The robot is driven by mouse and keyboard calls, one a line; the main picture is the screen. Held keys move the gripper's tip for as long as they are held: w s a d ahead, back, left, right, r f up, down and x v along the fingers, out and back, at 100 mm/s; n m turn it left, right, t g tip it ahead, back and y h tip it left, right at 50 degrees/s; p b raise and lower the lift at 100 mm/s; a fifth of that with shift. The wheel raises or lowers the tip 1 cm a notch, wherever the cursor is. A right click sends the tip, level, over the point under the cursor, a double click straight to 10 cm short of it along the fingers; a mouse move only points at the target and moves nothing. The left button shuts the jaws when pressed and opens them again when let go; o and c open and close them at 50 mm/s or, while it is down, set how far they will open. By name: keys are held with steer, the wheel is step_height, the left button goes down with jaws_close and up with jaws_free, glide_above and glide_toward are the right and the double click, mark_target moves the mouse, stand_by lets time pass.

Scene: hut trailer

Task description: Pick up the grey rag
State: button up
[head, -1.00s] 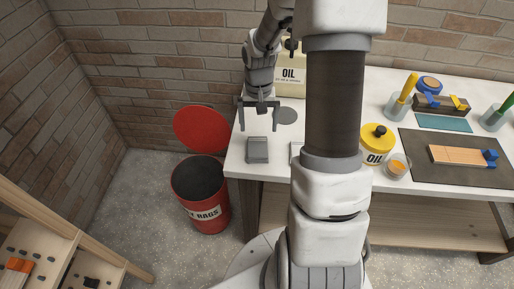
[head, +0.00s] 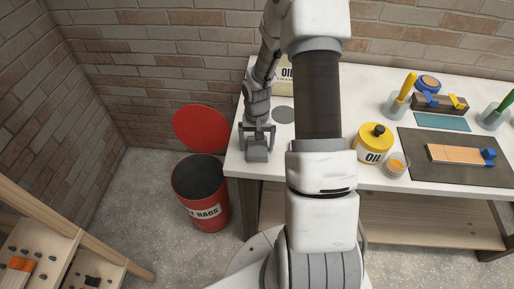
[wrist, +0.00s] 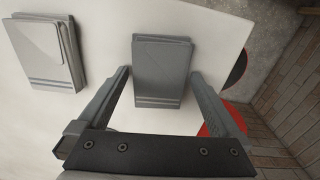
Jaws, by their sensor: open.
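The grey rag (head: 257,153) is a folded, flat pad with stripes near one edge, lying near the left end of the white table. In the wrist view the rag (wrist: 162,60) lies between and just beyond the fingertips. My gripper (head: 257,133) is open and empty over the rag, one finger to each side. The fingers also show in the wrist view (wrist: 160,78). The rag does not look gripped; the exact height of the fingertips above it is hard to tell.
A second, lighter folded cloth (wrist: 45,52) lies beside the rag; my arm hides it in the head view. A red rag bin (head: 203,205) with its round red lid (head: 200,128) raised stands left of the table. A yellow oil tin (head: 374,145) stands to the right.

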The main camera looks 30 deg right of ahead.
mark_target(259, 146)
steer(key=shift+c, duration=0.2)
steer(key=c, duration=1.1)
steer(key=shift+r, duration=0.15)
steer(key=shift+r, duration=0.45)
steer(key=r, duration=0.3)
steer(key=shift+d+r, duration=0.2)
steer(key=shift+d, duration=0.1)
steer(key=s+d+r, duration=0.1)
steer(key=d+r, duration=0.1)
steer(key=d, duration=0.1)
steer(key=d+r, duration=0.2)
steer(key=d, duration=0.2)
steer(key=s+d+r+b, duration=0.1)
steer(key=d+r, duration=0.1)
steer(key=d, duration=0.1)
steer(key=shift+s+d+r, duration=0.25)
steer(key=shift+s+d, duration=0.05)
steer(key=shift+d, duration=0.1)
